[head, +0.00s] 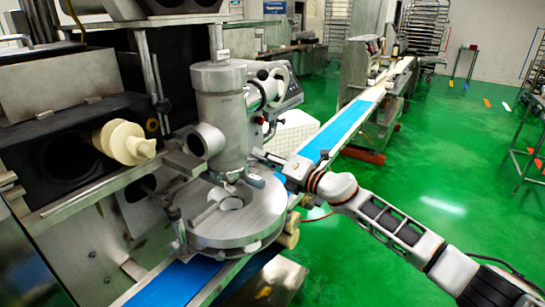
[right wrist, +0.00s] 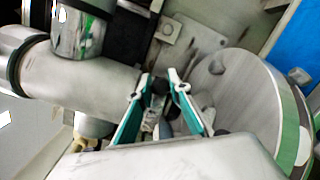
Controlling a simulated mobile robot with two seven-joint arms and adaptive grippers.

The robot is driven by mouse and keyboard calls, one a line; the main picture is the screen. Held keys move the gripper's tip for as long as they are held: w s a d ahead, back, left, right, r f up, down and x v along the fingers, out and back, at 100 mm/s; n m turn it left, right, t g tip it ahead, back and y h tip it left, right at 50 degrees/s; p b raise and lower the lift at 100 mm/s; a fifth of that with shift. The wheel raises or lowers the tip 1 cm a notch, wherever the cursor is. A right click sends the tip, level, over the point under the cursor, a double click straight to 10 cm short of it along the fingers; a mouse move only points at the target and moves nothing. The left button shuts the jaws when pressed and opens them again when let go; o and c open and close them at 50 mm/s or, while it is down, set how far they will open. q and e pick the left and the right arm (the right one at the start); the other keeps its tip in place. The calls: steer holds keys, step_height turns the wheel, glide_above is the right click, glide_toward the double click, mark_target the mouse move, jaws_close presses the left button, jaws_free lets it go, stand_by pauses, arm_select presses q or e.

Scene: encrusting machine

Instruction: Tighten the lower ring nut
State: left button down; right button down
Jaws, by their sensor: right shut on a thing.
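A grey metal vertical cylinder (head: 221,110) stands over a round metal disc (head: 232,218) on the machine. The lower ring nut (head: 229,174) is at the foot of this cylinder, with a short peg (head: 254,180) sticking out to the right. My right gripper (head: 258,155) reaches in from the right at the cylinder's lower end. In the right wrist view, its two teal-edged fingers (right wrist: 160,86) are closed around a small dark grey part beside the cylinder. This looks like a lug of the ring nut, partly hidden by the fingers. My left gripper is not in view.
A blue conveyor belt (head: 335,130) runs behind my right gripper and under the disc. A cream-coloured screw (head: 124,142) sticks out of the machine at the left.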

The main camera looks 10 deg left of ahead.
steer(key=shift+s+f, duration=0.1)
steer(key=shift+f, duration=0.15)
steer(key=c, duration=2.3)
jaws_free()
steer(key=shift+o, duration=0.7)
steer(key=shift+r, duration=0.15)
steer(key=v, duration=1.2)
